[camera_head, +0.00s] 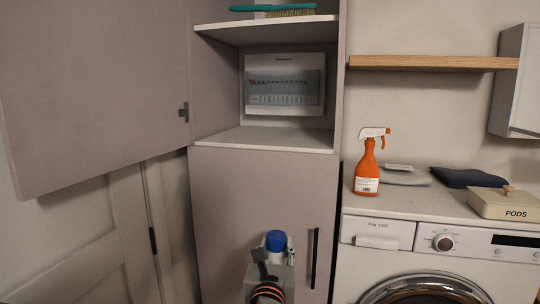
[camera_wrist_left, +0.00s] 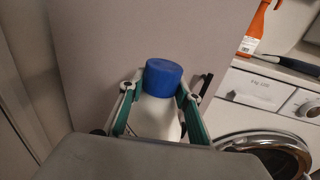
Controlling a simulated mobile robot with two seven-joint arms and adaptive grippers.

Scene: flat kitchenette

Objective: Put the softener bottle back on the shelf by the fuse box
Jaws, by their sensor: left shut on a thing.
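The softener bottle is white with a blue cap (camera_head: 276,241). In the left wrist view the blue cap (camera_wrist_left: 163,77) and white body (camera_wrist_left: 155,116) show between the fingers. My left gripper (camera_head: 275,255) is shut on the bottle and holds it upright in front of the closed lower cabinet door. In the head view most of the bottle is hidden behind my gripper. The fuse box (camera_head: 284,84) is on the back wall of the open upper cabinet. The shelf (camera_head: 270,139) below it is bare and lies above the bottle. My right gripper is not in view.
The upper cabinet door (camera_head: 95,80) stands open to the left. A higher shelf (camera_head: 265,30) holds a teal brush (camera_head: 285,11). An orange spray bottle (camera_head: 368,165), cloths and a pods box (camera_head: 506,205) stand on the washing machine top. A dark handle (camera_head: 315,258) is right of the bottle.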

